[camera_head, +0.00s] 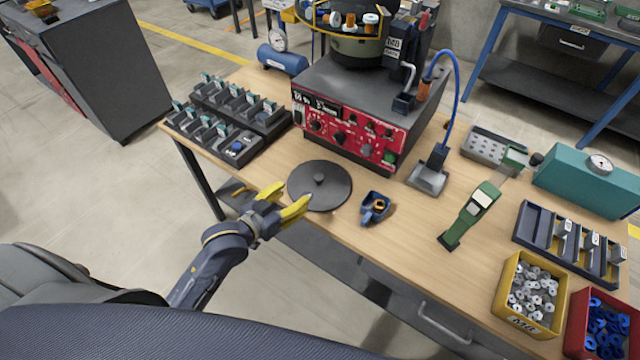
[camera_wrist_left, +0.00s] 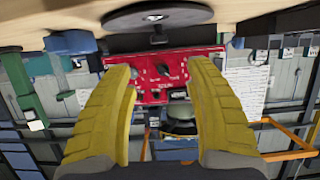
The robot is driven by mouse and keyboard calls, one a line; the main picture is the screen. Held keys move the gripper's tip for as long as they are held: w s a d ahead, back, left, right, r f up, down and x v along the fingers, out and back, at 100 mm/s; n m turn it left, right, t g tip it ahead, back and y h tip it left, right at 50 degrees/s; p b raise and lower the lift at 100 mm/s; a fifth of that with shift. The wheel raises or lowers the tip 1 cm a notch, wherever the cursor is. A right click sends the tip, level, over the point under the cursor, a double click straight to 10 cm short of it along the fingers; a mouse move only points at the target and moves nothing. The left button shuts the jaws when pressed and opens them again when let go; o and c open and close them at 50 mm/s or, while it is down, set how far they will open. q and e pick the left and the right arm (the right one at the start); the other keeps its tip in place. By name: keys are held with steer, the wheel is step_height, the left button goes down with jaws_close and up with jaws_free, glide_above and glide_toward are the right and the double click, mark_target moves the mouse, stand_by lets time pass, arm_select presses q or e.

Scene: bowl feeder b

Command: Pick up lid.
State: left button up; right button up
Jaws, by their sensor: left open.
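The lid (camera_head: 319,186) is a flat dark grey disc with a small knob in its middle. It lies on the wooden table near the front edge, in front of the red control panel. My left gripper (camera_head: 288,202) has yellow fingers spread apart at the lid's left front side. In the left wrist view, the lid (camera_wrist_left: 158,17) shows at the top, beyond the open, empty fingers (camera_wrist_left: 165,75). The knob is not between the fingers. My right gripper is in neither view.
A blue scoop (camera_head: 375,207) stands right of the lid. The feeder's red panel (camera_head: 345,130) is behind it, and black racks (camera_head: 228,118) are at the left. A green handheld tool (camera_head: 470,214) and bins of nuts (camera_head: 530,293) are at the right. Bare table lies around the lid.

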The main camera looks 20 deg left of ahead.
mark_target(317, 179)
arm_select(q)
steer(key=x, duration=1.4)
steer(key=shift+d+f, duration=0.1)
steer(key=shift+f, duration=0.1)
steer(key=shift+c, duration=0.2)
jaws_close()
